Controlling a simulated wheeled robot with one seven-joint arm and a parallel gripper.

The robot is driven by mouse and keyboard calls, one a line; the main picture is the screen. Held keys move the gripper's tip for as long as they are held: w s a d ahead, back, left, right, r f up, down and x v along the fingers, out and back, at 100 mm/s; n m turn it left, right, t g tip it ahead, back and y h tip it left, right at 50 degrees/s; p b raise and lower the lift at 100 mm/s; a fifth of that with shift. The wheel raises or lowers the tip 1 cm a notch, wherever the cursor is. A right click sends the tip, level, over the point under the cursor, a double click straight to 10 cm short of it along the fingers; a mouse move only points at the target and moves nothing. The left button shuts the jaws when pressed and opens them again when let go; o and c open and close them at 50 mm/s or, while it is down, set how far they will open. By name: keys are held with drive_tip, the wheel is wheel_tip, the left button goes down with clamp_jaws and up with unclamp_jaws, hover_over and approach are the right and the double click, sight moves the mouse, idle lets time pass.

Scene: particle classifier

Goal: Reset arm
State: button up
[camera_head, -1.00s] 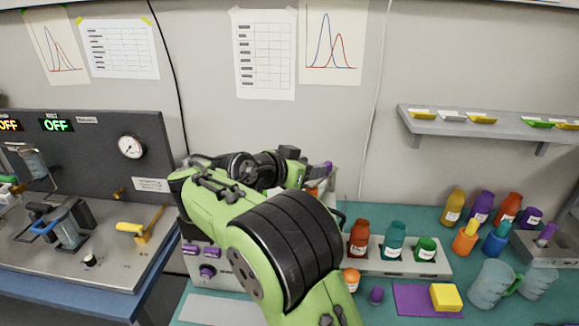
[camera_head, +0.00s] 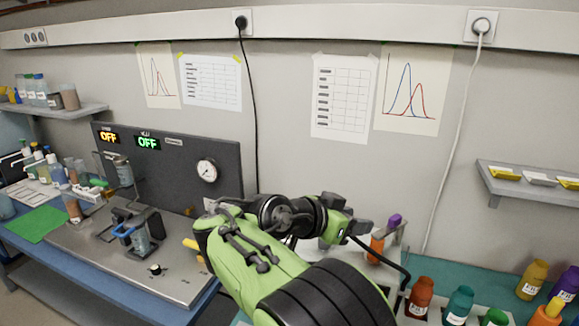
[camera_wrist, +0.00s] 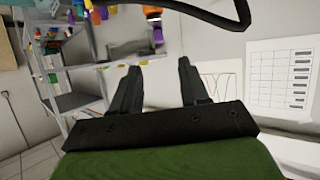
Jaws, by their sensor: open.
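My gripper (camera_head: 358,229) is at the end of my green and black arm, above the bench in front of the back wall. In the wrist view my gripper (camera_wrist: 158,82) shows two black fingers spread apart with nothing between them. Its fingers point past the wall papers and a shelf unit (camera_wrist: 70,75) with coloured bottles. In the head view my arm hides part of the bench and the right edge of the grey panel machine.
A grey machine panel (camera_head: 175,165) with a gauge and OFF displays stands at left. Brown (camera_head: 420,298) and teal (camera_head: 458,305) bottles stand on the right bench. A wall shelf (camera_head: 530,185) is at right. Open space lies before the wall.

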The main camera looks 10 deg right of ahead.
drive_tip(key=s+d+f+n+y, duration=0.3)
drive_tip(key=s+n+y, duration=0.4)
drive_tip(key=s, duration=0.5)
drive_tip(key=s+a+f+n+y, duration=0.2)
drive_tip(key=s+a+f, duration=0.1)
drive_tip(key=s, duration=0.3)
drive_tip(key=s+a+f+n+y, duration=0.2)
drive_tip(key=s+a+n, duration=0.1)
drive_tip(key=s, duration=0.4)
drive_tip(key=shift+s+a+f+n+y, duration=0.3)
drive_tip(key=shift+a+f+y, duration=0.1)
drive_tip(key=shift+a, duration=0.35)
